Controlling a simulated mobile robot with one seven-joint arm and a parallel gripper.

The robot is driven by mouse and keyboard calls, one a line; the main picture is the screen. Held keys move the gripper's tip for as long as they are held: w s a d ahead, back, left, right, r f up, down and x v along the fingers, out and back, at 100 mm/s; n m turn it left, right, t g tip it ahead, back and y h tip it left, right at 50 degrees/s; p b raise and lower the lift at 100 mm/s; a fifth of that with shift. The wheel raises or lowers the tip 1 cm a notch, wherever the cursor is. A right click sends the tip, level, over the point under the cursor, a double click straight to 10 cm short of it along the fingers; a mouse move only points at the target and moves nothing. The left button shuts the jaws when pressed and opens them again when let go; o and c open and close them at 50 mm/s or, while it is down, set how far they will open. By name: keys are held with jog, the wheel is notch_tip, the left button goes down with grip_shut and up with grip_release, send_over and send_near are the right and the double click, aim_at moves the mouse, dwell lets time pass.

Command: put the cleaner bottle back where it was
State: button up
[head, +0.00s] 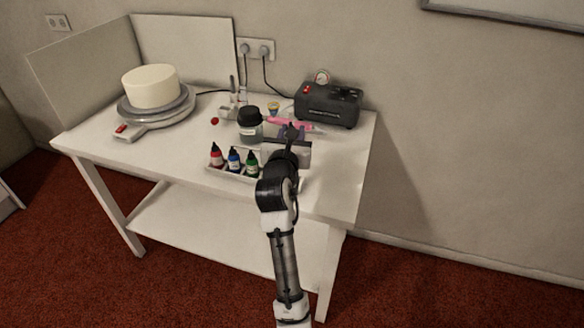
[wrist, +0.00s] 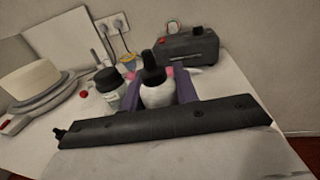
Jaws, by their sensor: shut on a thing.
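The cleaner bottle is white with a black pointed cap. In the wrist view the bottle (wrist: 157,96) stands upright between the two purplish fingers of my gripper (wrist: 160,86), which is shut on it. In the head view my gripper (head: 289,143) is over the right part of the table, just right of the colour-bottle tray (head: 232,175). The bottle's dark cap (head: 291,129) shows there, but my gripper hides most of its body. I cannot tell whether its base touches the table.
Red, blue and green bottles (head: 234,160) stand in the tray. A black-lidded jar (head: 250,128) is close on the left. A pink tool (head: 278,121) and a dark compressor (head: 328,103) are behind. A cake (head: 151,87) sits on a turntable (head: 157,106) at left. The table's right front (head: 337,193) is clear.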

notch_tip(320, 180, down, 11)
jog(key=shift+r, duration=0.15)
dwell(0.4)
jog(key=o, duration=0.4)
jog(key=s, duration=0.4)
jog(key=s+a+b, duration=0.1)
jog(key=s, duration=0.3)
jog(key=s+a, duration=0.1)
jog(key=s, duration=0.3)
jog(key=shift+b, duration=0.35)
